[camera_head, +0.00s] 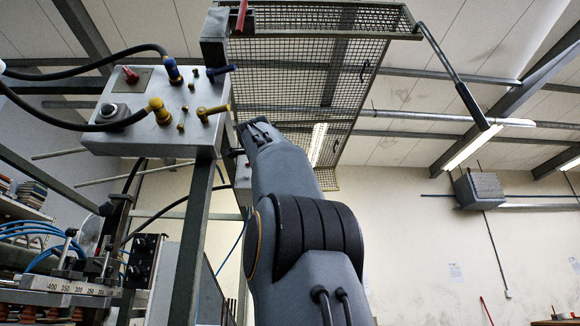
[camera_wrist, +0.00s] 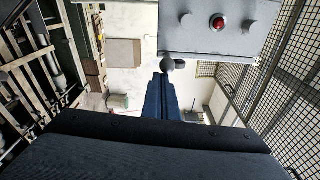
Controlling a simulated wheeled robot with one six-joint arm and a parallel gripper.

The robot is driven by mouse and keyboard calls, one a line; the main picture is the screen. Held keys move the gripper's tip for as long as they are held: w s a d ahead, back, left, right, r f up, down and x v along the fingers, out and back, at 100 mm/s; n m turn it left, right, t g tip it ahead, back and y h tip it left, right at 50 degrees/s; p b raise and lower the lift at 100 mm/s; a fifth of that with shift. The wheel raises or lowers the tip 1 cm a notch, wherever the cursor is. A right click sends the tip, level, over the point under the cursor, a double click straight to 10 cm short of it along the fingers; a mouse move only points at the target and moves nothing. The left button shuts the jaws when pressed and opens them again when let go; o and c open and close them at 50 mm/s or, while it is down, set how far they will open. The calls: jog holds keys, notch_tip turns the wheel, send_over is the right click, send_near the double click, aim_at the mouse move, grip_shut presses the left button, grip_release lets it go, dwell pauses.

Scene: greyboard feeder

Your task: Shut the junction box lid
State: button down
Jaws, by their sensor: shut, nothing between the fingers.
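A grey metal box (camera_wrist: 190,38) with a red button and two grey knobs fills the top right of the wrist view. I cannot tell whether it is the junction box, and no lid edge or gap shows clearly. My gripper (camera_wrist: 160,80) is shut and empty, its blue fingers pointing up the picture. Their tips appear just below the box's lower edge, near a dark rounded part (camera_wrist: 172,64); contact cannot be told. In the head view my gripper (camera_head: 257,130) is at the arm's top, beside a small grey box (camera_head: 242,178) partly hidden behind the arm.
A control box (camera_head: 150,138) with yellow and blue connectors and black cables stands left of my arm on a grey post (camera_head: 193,225). A wire mesh guard (camera_head: 310,75) spans above and behind, with a hanging bar (camera_head: 455,80) at right.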

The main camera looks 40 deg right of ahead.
jog(key=s+a+b, duration=0.3)
jog(key=s+a, duration=0.1)
jog(key=s, duration=0.4)
jog(key=shift+s+a, duration=0.25)
jog(key=shift+a, duration=0.1)
